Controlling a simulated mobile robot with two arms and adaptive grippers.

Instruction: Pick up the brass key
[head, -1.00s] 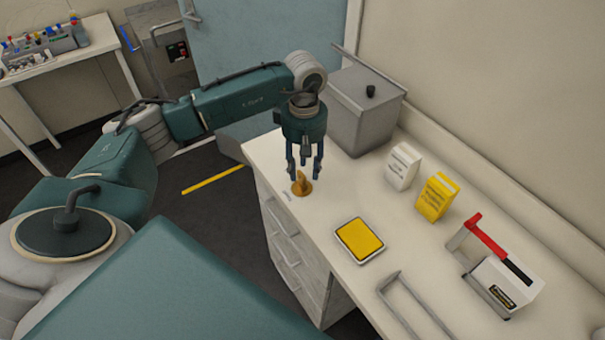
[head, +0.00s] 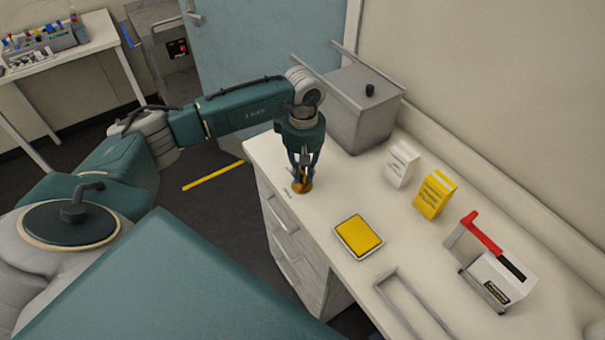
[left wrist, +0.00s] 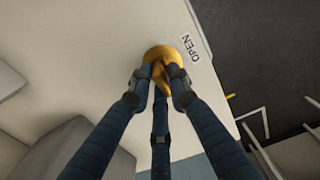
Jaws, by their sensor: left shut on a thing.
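The brass key (head: 303,188) stands on the white counter near its left edge. In the head view its lower round part shows below my left gripper's fingers. My left gripper (head: 303,176) points down and is shut on the key. In the left wrist view the fingers (left wrist: 161,82) close around the upright part of the key (left wrist: 163,53), with its round golden base behind them on the counter. Part of the key is hidden by the fingers. My right gripper is not in view.
A grey lidded box (head: 360,115) stands behind the gripper. A white box (head: 401,165), a yellow box (head: 434,195), a yellow pad (head: 358,237) and a red-handled device (head: 497,270) sit to the right on the counter (head: 335,190).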

